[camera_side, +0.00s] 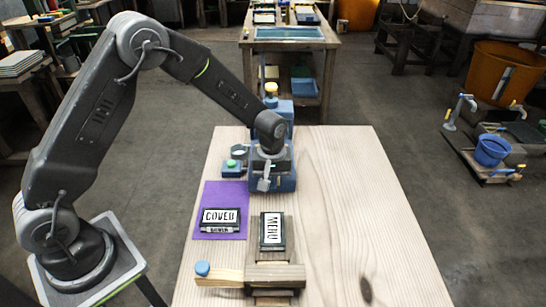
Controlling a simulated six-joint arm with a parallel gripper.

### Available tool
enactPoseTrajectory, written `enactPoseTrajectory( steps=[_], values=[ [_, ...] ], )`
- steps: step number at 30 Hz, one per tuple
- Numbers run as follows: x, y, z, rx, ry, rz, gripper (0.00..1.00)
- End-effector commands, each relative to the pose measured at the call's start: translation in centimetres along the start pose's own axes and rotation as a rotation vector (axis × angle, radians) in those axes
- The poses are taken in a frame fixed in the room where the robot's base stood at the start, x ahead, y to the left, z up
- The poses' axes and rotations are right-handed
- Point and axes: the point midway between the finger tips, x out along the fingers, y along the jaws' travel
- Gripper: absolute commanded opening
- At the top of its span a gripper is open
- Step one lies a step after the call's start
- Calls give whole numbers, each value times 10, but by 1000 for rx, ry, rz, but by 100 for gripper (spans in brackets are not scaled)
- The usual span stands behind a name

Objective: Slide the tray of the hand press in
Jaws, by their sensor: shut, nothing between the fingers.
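The blue hand press (285,182) stands at the far end of the pale wooden table. My gripper (264,187) is shut and empty, pointing down in front of the press and covering part of it. I cannot tell whether it touches the press. A dark plate reading "MENU" (271,231) lies on a wooden, rail-like piece (270,253) in front of the press. This may be the press's tray, but I cannot make out the tray clearly.
A plate reading "COVED" (219,216) lies on a purple mat (238,189) at left. A small blue box with a green top (232,166) stands left of the press. A wooden bar with a blue knob (203,268) is at the front. The table's right side (365,220) is clear.

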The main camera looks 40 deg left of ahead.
Motion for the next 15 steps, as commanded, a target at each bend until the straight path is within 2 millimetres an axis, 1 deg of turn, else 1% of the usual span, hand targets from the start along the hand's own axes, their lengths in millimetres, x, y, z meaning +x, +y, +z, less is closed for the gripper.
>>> enactPoseTrajectory(
  steps=[15],
  values=[
    [0,0,-31,-2,1,1,0]
  ],
)
